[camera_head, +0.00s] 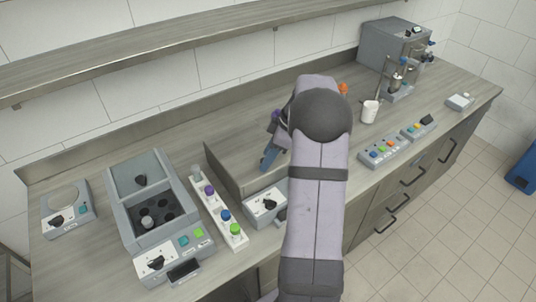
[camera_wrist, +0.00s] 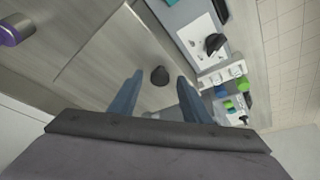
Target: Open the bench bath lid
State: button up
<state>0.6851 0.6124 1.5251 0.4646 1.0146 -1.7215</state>
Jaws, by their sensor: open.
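The bench bath (camera_head: 228,176) is a long grey-brown metal box at the middle of the bench, with a control panel (camera_head: 265,205) in front. Its flat lid (camera_wrist: 105,62) looks shut in the wrist view. A round black knob (camera_wrist: 160,76) stands on the lid. My gripper (camera_wrist: 157,80) is open, with its blue fingers on either side of the knob in that view. The knob looks apart from both fingers; the height gap cannot be told. In the head view my arm hides the knob and part of the lid, and one blue finger (camera_head: 268,160) shows above it.
A white rack (camera_head: 221,212) of capped vials stands close left of the bath. Left of it is a grey well block (camera_head: 125,222). A white cup (camera_head: 370,111) and button boxes (camera_head: 384,151) stand to the right. A shelf (camera_head: 190,38) runs above the back.

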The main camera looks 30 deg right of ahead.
grip_shut()
jog(key=p, duration=0.3)
send_over(249, 147)
jog(key=shift+s+d+r, duration=0.2)
jog(key=shift+s, duration=0.05)
jog(key=shift+w+f, duration=0.1)
jog(key=shift+w, duration=0.6)
grip_release()
jog(key=b+v, duration=0.2)
jog(key=v, duration=0.5)
